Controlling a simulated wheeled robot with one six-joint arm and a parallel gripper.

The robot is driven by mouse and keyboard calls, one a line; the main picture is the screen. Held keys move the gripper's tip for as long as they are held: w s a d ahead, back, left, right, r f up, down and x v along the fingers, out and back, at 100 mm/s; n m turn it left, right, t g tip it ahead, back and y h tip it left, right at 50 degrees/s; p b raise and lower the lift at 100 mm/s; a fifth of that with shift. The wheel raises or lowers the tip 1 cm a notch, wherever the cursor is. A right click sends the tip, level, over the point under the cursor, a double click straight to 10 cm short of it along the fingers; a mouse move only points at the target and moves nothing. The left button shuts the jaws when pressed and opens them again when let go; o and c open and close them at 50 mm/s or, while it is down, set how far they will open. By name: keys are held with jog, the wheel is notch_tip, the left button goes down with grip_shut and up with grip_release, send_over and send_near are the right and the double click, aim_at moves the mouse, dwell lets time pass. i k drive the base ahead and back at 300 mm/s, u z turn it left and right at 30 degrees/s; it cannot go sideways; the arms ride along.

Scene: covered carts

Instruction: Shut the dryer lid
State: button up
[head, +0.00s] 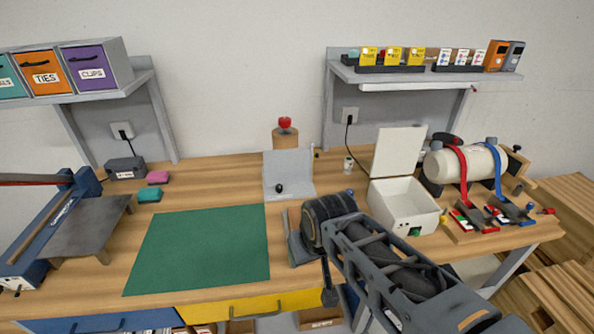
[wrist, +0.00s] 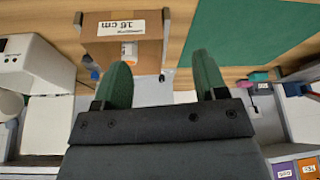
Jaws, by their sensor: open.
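The dryer is a white box (head: 403,213) at the right of the bench in the head view. Its white lid (head: 397,152) stands open, raised upright at the back edge. A white box at the left edge of the wrist view (wrist: 32,66) looks like the dryer body. My gripper shows in the wrist view (wrist: 163,80) with two green fingers spread apart and nothing between them. In the head view my arm reaches in from the lower right and ends left of the dryer, apart from the lid; the fingertips are hidden there.
A tank with red and blue straps (head: 468,163) stands right of the dryer. A grey stand (head: 289,170) is behind my arm. A shelf (head: 420,79) hangs above. The green mat (head: 203,247) is clear.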

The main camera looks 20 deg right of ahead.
aim_at(397, 150)
jog(key=z, duration=0.85)
jog(key=k, duration=1.35)
jog(key=z, duration=0.15)
jog(key=i, duration=0.6)
jog(key=z, duration=0.6)
jog(key=i, duration=0.9)
jog(key=u, duration=0.4)
